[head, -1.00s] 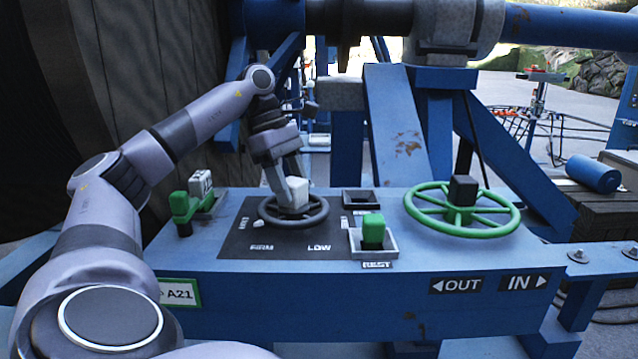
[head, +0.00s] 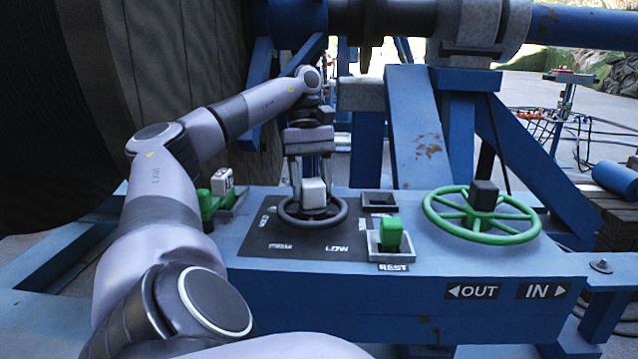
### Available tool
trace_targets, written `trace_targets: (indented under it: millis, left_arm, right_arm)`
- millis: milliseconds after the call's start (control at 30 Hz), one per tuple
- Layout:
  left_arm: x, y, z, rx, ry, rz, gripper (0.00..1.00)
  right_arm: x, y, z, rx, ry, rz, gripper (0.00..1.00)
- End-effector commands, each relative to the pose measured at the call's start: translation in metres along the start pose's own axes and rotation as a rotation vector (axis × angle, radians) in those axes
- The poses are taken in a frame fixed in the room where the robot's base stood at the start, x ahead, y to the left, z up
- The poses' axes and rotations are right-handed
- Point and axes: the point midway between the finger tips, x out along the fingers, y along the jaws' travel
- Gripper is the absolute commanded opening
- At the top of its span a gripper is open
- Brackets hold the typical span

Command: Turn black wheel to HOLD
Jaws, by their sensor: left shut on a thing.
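The black wheel (head: 336,220) lies flat on a dark plate (head: 282,243) on the blue console. Its hub carries a light grey block (head: 314,191). My left gripper (head: 312,181) reaches down from behind, with its fingers on either side of this block, shut on it. The plate shows the word LOW at front right and a blurred label at front left. Another label at the plate's left is partly readable. The gripper and block hide the back of the plate, and I cannot read HOLD or see where a pointer stands. My right gripper is not in view.
A green wheel (head: 513,238) with a dark block on its hub stands to the right. A green block (head: 391,233) sits in the REST tray, with an empty square socket (head: 379,199) behind it. A green lever (head: 209,202) stands at the left, close to my arm.

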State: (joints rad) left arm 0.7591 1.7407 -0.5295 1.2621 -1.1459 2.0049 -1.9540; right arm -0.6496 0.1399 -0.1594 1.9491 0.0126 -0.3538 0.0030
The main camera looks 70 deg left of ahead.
Motion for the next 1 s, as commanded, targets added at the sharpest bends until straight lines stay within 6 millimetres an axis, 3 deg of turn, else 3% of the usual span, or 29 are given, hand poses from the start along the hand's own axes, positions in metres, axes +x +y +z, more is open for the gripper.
trace_targets:
  millis: [533, 567, 600, 1000]
  left_arm:
    - [0.0007, -0.0023, -0.0004, 0.027, -0.001, -0.010, 0.00]
    - [0.0007, -0.0022, -0.0004, 0.027, -0.001, -0.010, 0.58]
    - [0.0007, -0.0022, -0.0004, 0.026, -0.001, -0.010, 0.71]
    - [-0.0045, -0.0024, -0.0001, 0.020, 0.000, -0.010, 0.72]
  right_arm:
    - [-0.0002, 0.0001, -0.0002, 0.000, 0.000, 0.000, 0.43]
    - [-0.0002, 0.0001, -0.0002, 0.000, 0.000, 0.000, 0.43]
    - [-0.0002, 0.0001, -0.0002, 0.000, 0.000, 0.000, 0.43]
    - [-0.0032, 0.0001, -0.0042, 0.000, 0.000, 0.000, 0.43]
